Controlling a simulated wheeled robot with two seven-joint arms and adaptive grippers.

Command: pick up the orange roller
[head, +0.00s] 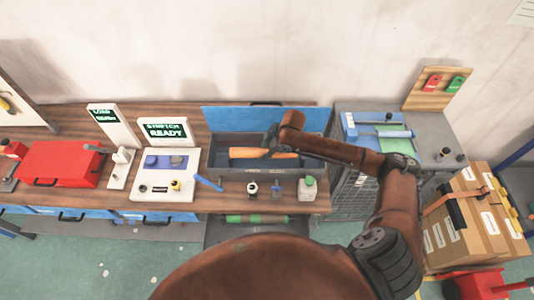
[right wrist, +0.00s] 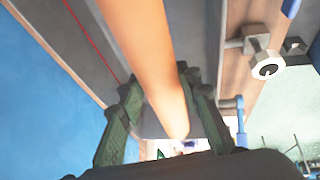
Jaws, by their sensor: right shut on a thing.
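The orange roller (head: 262,153) lies over the open grey toolbox (head: 219,158) on the wooden bench in the head view. I cannot tell whether the roller still touches the box. My left gripper is not in view.
The toolbox's blue lid (head: 225,118) stands open behind. Small bottles (head: 308,188) and a blue-handled tool (head: 208,183) stand in front. A red case (head: 60,163) is at left, a grey cabinet (head: 432,135) at right. A green roller (head: 243,218) lies below the bench edge.

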